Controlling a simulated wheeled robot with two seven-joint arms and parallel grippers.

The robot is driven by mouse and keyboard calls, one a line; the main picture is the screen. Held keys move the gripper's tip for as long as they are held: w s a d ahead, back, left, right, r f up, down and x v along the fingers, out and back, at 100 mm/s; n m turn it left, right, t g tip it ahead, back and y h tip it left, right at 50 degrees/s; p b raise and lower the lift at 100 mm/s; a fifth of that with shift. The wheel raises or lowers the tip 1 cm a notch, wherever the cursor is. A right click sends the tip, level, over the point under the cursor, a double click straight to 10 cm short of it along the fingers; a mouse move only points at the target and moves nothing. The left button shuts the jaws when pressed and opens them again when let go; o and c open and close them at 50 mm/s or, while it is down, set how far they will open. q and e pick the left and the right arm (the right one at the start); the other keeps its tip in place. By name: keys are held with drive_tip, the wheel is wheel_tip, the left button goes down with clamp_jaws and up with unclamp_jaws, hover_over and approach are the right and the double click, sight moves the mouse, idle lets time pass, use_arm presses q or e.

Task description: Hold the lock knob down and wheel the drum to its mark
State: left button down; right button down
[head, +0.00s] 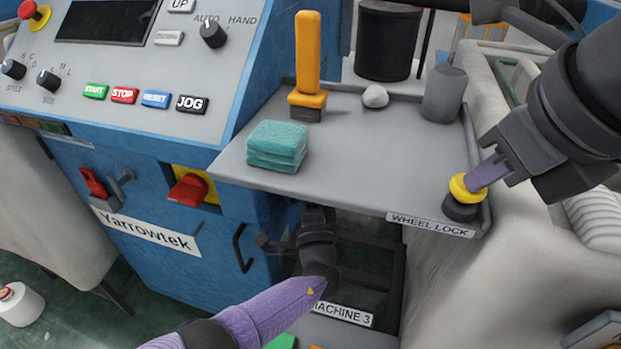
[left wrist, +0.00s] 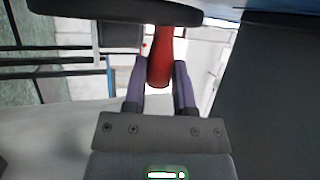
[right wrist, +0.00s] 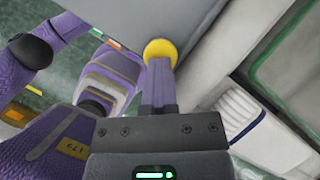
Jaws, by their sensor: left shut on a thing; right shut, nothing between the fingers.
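The yellow lock knob (head: 459,189) sits on a black base at the shelf's front right corner, by the "WHEEL LOCK" label (head: 430,224). My right gripper (head: 478,180) is shut and empty, its fingertips against the knob's top; how far down the knob is I cannot tell. The knob also shows at the fingertips in the right wrist view (right wrist: 160,50). My left gripper (head: 317,212) reaches under the shelf. In the left wrist view it is shut on a red handle (left wrist: 160,62), which hangs from a dark rim (left wrist: 115,11). The drum and its mark cannot be made out.
The grey shelf (head: 350,158) holds teal folded cloths (head: 277,146), an orange-handled brush (head: 307,65), a whitish lump (head: 375,97) and a grey cylinder (head: 444,95). A black handle (head: 243,248) is beside the opening under the shelf.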

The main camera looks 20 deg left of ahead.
use_arm(q)
drive_tip(key=shift+f, duration=0.15)
drive_tip(key=shift+c, duration=2.1)
unclamp_jaws()
